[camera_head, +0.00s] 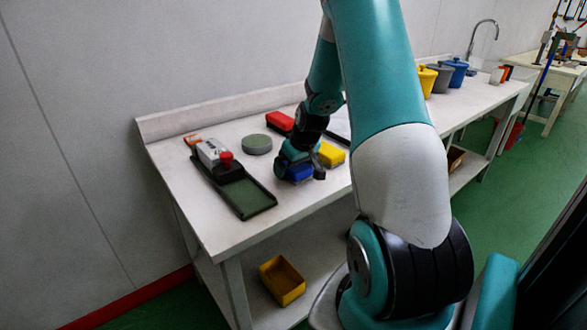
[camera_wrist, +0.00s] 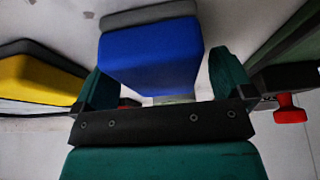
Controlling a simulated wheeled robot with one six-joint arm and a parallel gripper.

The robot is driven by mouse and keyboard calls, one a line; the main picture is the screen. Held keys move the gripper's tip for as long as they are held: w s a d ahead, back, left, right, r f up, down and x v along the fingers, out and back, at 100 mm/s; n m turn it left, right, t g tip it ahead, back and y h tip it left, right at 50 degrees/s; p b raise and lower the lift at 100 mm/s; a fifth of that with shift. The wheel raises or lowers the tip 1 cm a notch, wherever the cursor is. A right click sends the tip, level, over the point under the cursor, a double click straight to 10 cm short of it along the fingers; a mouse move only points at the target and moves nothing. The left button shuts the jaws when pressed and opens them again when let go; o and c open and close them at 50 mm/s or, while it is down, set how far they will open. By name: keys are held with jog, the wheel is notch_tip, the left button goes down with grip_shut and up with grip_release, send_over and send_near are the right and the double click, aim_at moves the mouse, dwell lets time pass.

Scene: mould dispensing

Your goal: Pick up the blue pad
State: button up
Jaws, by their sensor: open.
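The blue pad (camera_head: 299,173) lies on the white workbench, partly hidden by my gripper (camera_head: 297,167) in the head view. In the wrist view the blue pad (camera_wrist: 150,53) is large and central, with a grey layer along its far side. My gripper (camera_wrist: 163,76) is open, with one teal finger on the left and one on the right of the pad. The pad is between the fingers or just ahead of them; a narrow gap shows on the right. I cannot tell whether the left finger touches it.
A yellow pad (camera_head: 331,154) lies close by, also in the wrist view (camera_wrist: 38,80). A red pad (camera_head: 280,121) and a grey disc (camera_head: 257,145) lie behind. A dark green tray (camera_head: 255,200) with a white, red-knobbed device (camera_head: 210,152) is left. Coloured pots (camera_head: 438,80) stand at the right.

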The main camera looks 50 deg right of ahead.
jog(key=shift+w+f, duration=0.1)
jog(key=shift+f, duration=0.2)
jog(key=shift+f, duration=0.1)
jog(key=shift+c, duration=0.2)
jog(key=c, duration=1)
notch_tip(320, 180, up, 20)
jog(key=shift+o, duration=1.3)
jog(key=shift+c, duration=0.7)
